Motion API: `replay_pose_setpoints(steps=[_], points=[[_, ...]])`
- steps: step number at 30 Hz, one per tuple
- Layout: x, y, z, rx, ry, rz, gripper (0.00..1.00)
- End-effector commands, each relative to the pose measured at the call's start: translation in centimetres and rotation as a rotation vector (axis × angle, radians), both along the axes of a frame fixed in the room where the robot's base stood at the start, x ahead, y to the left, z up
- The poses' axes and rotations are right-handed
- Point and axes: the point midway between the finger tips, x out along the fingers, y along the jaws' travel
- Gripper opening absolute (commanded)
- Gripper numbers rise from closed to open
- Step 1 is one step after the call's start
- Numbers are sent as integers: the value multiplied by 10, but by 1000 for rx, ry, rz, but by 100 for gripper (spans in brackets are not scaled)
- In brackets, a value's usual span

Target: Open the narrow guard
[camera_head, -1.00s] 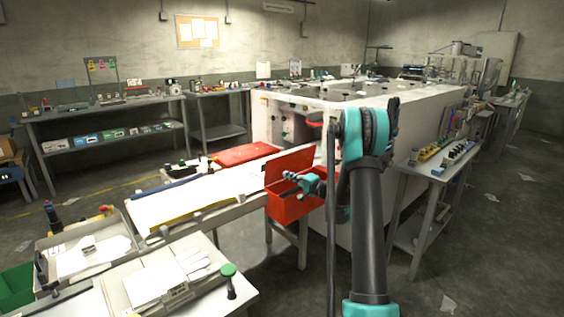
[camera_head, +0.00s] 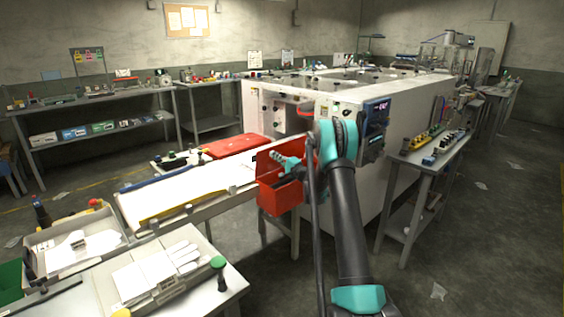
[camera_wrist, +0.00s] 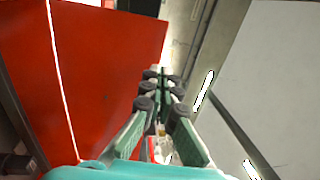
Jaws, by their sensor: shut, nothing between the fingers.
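A red hinged guard shows at the near end of the machine in the head view. Its upright panel (camera_head: 284,150) stands tilted above a red box-like lower part (camera_head: 281,197). A wider red panel (camera_head: 232,146) lies nearly flat to its left. I cannot tell for certain which is the narrow guard. My gripper (camera_head: 279,158) is shut and empty, in front of the upright panel. In the wrist view my closed fingers (camera_wrist: 163,75) point away, with a large red face (camera_wrist: 90,70) close on their left. Contact cannot be told.
The white machine body (camera_head: 350,180) stands behind, with a dark control panel (camera_head: 374,130). A white feed table (camera_head: 190,185) runs left of the guard. A grey side table (camera_head: 425,160) with several parts stands right. Trays (camera_head: 165,275) fill the front left. The floor at right is mostly clear.

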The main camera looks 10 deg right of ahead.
Motion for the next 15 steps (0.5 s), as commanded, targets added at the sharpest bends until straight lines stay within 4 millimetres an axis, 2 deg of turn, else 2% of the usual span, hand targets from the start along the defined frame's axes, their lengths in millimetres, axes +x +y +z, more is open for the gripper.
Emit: replay_pose_setpoints(steps=[6, 15], points=[[24, 17, 4, 1, 0, 1, 0], [32, 23, 6, 0, 0, 0, 0]])
